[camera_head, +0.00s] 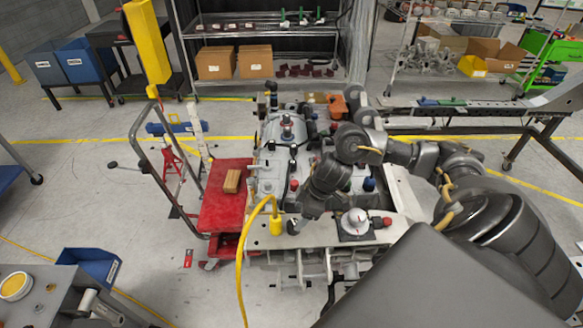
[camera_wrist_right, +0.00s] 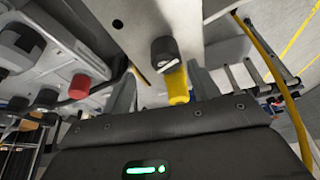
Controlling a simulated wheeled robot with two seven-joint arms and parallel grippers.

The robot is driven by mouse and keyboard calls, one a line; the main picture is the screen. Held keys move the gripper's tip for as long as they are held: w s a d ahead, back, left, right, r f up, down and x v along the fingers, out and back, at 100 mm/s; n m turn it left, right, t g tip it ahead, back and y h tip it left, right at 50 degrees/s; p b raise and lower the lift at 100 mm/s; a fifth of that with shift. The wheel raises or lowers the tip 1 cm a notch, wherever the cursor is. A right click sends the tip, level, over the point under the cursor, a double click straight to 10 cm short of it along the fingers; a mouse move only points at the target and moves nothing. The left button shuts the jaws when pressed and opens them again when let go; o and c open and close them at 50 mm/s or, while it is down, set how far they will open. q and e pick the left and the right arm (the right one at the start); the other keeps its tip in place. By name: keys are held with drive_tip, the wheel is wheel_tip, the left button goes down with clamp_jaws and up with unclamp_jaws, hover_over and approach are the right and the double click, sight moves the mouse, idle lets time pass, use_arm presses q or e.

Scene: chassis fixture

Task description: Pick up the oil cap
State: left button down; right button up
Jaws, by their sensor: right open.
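A black cap with a white mark on its top, which looks like the oil cap (camera_wrist_right: 164,54), stands on the grey chassis in the right wrist view. My right gripper (camera_wrist_right: 162,90) is open, with its two grey fingers to either side below the cap in the picture. The cap appears beyond the fingertips, not clasped. In the head view my right gripper (camera_head: 302,212) reaches down over the front of the chassis, beside the yellow plug; its fingertips are hard to make out there. My left gripper is out of view.
A yellow plug (camera_wrist_right: 177,86) with a yellow cable (camera_head: 241,262) stands close to the cap. A red cap (camera_wrist_right: 80,87) lies to the left in the wrist view. A round white-topped part (camera_head: 355,222) sits right of the gripper. A red cart (camera_head: 222,207) stands left of the chassis.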

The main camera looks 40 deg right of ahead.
sight(295, 222)
drive_tip(key=shift+s+a, duration=0.1)
drive_tip(key=shift+s, duration=0.35)
drive_tip(key=p+x, duration=0.1)
drive_tip(key=x, duration=0.3)
drive_tip(key=shift+w+a+f, duration=0.1)
drive_tip(key=shift+a+f, duration=0.05)
drive_tip(key=shift+f, duration=0.1)
drive_tip(key=shift+w+f, duration=0.1)
drive_tip(key=shift+f, duration=0.05)
drive_tip(key=shift+s, duration=0.2)
drive_tip(key=shift+c, duration=0.6)
drive_tip(key=shift+w, duration=0.1)
drive_tip(key=c, duration=1.1)
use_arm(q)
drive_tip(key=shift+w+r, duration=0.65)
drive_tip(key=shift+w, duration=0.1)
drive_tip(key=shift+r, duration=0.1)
